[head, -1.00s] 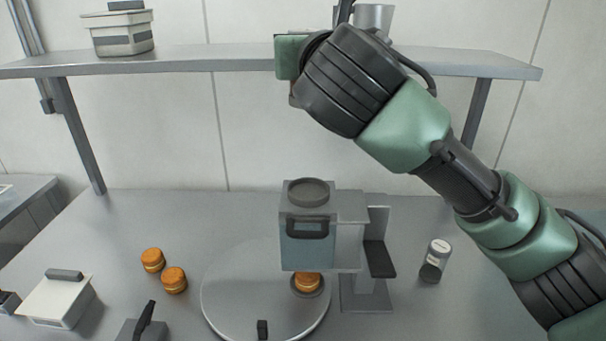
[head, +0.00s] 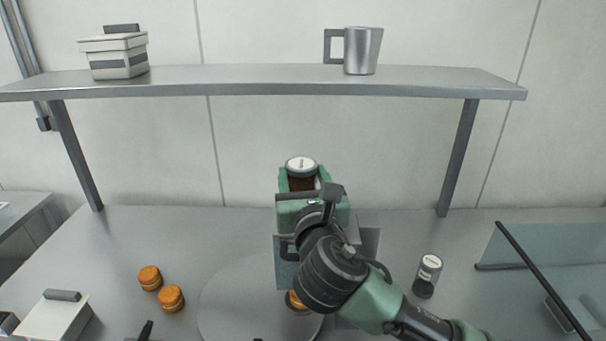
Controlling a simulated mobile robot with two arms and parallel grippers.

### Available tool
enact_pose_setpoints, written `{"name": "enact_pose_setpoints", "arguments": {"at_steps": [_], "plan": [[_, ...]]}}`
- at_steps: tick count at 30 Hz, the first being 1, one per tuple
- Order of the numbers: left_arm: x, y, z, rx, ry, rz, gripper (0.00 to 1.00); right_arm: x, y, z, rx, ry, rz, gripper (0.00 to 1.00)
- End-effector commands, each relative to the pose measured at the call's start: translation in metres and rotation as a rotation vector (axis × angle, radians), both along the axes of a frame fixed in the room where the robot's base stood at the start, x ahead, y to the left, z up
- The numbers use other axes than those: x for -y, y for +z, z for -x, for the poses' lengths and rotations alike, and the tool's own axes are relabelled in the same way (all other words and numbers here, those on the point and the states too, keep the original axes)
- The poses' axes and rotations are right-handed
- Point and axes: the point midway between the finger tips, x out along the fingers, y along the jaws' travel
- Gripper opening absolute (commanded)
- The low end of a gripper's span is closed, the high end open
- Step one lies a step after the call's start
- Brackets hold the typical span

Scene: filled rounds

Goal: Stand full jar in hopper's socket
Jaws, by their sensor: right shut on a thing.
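The full jar (head: 302,184), with a pale lid and dark brown contents, is upright in my right gripper (head: 302,190). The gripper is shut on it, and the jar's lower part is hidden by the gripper. They are in front of the back wall, in line with the hopper (head: 284,273). The hopper is a grey-blue box above the round plate; my right arm covers most of it, including its top socket. I cannot tell whether the jar touches the socket. My left gripper is not in view.
A second jar (head: 428,276), dark only at the bottom, stands right of the hopper. Two orange rounds (head: 160,288) lie left of the round plate (head: 232,305). A shelf (head: 250,80) holds a metal mug (head: 362,50) and a lidded box (head: 115,55). A glass panel (head: 550,250) is at right.

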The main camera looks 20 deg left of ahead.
Motion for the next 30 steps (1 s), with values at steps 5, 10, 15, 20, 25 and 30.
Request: {"name": "enact_pose_setpoints", "arguments": {"at_steps": [5,10,15,20,25,30], "plan": [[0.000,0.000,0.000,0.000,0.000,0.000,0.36,0.000,0.000,0.000,0.004,0.000,-0.002,0.00],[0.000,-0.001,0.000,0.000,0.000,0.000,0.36,0.000,-0.002,0.000,0.003,0.000,-0.001,0.00],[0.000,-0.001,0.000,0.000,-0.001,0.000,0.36,0.000,-0.004,0.000,0.001,-0.001,0.000,0.77],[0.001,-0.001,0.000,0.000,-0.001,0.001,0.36,0.000,-0.004,0.000,0.001,0.000,0.000,0.77],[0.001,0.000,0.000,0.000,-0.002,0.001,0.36,0.000,-0.001,0.000,0.002,0.000,-0.001,0.77],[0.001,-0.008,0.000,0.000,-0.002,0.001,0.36,0.007,-0.003,0.017,0.003,0.003,-0.001,0.77]]}}
